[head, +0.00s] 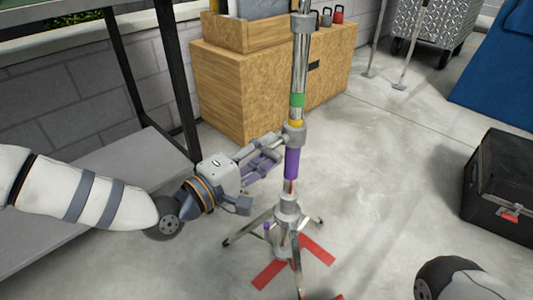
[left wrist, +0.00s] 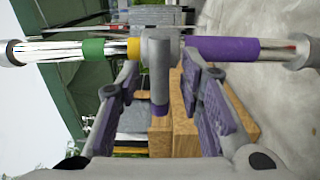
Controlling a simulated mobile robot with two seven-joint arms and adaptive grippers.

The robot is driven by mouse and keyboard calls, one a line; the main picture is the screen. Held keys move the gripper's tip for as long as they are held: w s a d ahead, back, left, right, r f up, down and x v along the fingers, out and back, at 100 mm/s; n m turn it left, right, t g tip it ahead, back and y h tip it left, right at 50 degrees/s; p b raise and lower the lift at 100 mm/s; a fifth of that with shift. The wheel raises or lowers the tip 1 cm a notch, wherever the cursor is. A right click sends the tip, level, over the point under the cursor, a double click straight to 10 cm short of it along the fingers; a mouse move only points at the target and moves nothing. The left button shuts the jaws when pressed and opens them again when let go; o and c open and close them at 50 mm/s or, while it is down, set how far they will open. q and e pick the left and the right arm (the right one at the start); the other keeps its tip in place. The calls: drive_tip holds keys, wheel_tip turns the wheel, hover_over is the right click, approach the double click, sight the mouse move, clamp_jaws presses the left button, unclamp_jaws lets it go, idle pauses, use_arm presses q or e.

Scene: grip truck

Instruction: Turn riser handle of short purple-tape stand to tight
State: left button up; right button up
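The stand's chrome pole (head: 298,72) rises upright in the middle of the head view, with green, yellow and purple tape (head: 292,162). A grey collar (head: 294,134) sits between the yellow and purple bands. In the left wrist view the riser handle (left wrist: 159,85) sticks out from this collar toward the camera, grey with a purple end. My left gripper (head: 270,152) is at collar height, left of the pole. It is open, with one purple-padded finger on each side of the handle and visible gaps. The handle is hard to make out in the head view. My right gripper is out of view.
The stand's legs (head: 268,229) spread over a red floor cross (head: 270,275). A wooden cabinet (head: 232,92) stands behind. A black case (head: 501,190) is at the right. A grey shelf (head: 115,185) is beside my left arm. The floor between stand and case is clear.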

use_arm(q)
drive_tip(key=shift+w+d, duration=0.25)
drive_tip(key=shift+d, duration=0.05)
drive_tip(key=shift+c, duration=0.3)
clamp_jaws()
